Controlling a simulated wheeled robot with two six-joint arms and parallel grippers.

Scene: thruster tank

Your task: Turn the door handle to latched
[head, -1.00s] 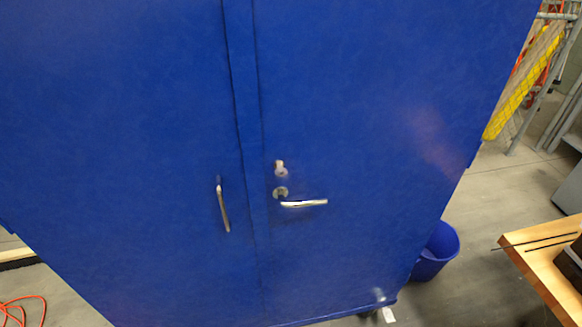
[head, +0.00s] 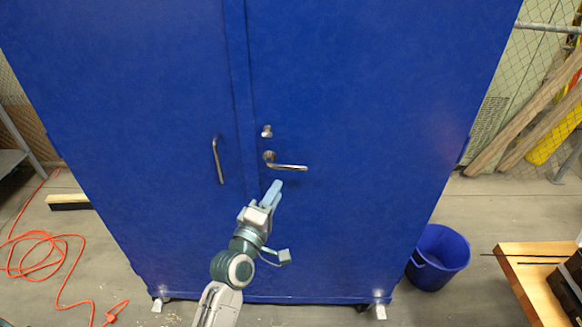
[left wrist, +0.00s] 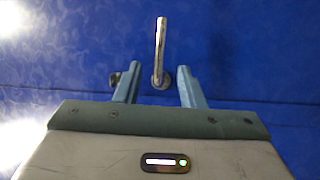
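The silver lever door handle (head: 290,167) is on the right door of a blue cabinet (head: 370,90). Its lever points right, roughly level, from a round base. A small lock knob (head: 266,131) sits just above it. My left gripper (head: 275,185) comes up from below, its fingertips just under the lever in the head view. In the left wrist view my left gripper (left wrist: 160,67) is open, and the handle (left wrist: 161,45) shows between and beyond its two fingers. I cannot tell whether they touch it. My right gripper is out of view.
A fixed vertical pull (head: 217,160) is on the left door. A blue bucket (head: 438,257) stands right of the cabinet, near a wooden table (head: 520,275). An orange cable (head: 62,265) lies on the floor at left. The floor before the cabinet looks mostly clear.

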